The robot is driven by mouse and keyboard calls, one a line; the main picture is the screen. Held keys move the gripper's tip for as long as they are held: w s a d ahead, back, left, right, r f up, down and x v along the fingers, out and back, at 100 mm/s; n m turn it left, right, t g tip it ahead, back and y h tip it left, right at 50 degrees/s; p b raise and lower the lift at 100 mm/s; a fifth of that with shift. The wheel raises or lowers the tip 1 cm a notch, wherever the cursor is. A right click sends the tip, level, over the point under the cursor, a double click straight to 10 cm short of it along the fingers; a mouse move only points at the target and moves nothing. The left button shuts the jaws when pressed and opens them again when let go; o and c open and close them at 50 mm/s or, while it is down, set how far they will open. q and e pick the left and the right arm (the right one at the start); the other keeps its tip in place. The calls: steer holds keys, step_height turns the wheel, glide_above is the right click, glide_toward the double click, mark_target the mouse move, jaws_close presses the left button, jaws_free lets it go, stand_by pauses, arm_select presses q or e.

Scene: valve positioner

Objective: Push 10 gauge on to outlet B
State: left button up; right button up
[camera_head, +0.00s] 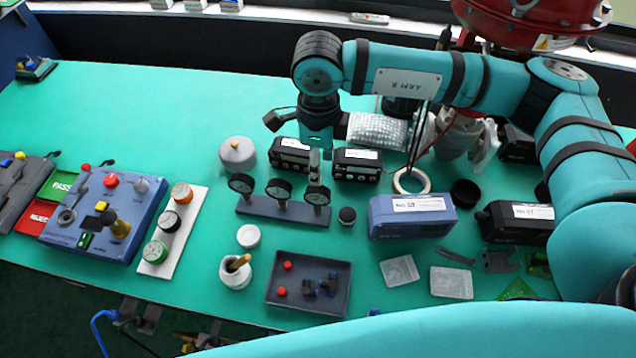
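A blue positioner box (412,217) with a white label stands right of centre; the label's number is too small to read surely. Three round black gauges, left (242,184), middle (279,190) and right (316,196), stand on a dark rack (258,208) at mid-table. My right gripper (315,172) points down just above or behind the right gauge. I cannot tell whether it touches that gauge, nor whether its fingers are open or shut. Outlet B cannot be made out. My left gripper is not in view.
Black labelled boxes stand behind the rack (292,152), (358,162) and at right (517,221). A dark tray (276,307) with small parts, a white mortar (235,273) and a blue button panel (104,215) lie in front and left.

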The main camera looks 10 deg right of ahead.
mark_target(318, 193)
step_height(318, 193, down, 10)
steer(key=shift+w+f+p, duration=0.1)
steer(key=shift+f+p, duration=0.05)
steer(key=shift+p, duration=0.85)
steer(key=shift+f, duration=0.5)
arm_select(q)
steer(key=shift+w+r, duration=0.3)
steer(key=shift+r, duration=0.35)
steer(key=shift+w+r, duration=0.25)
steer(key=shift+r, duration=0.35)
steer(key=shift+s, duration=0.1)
arm_select(e)
jaws_close()
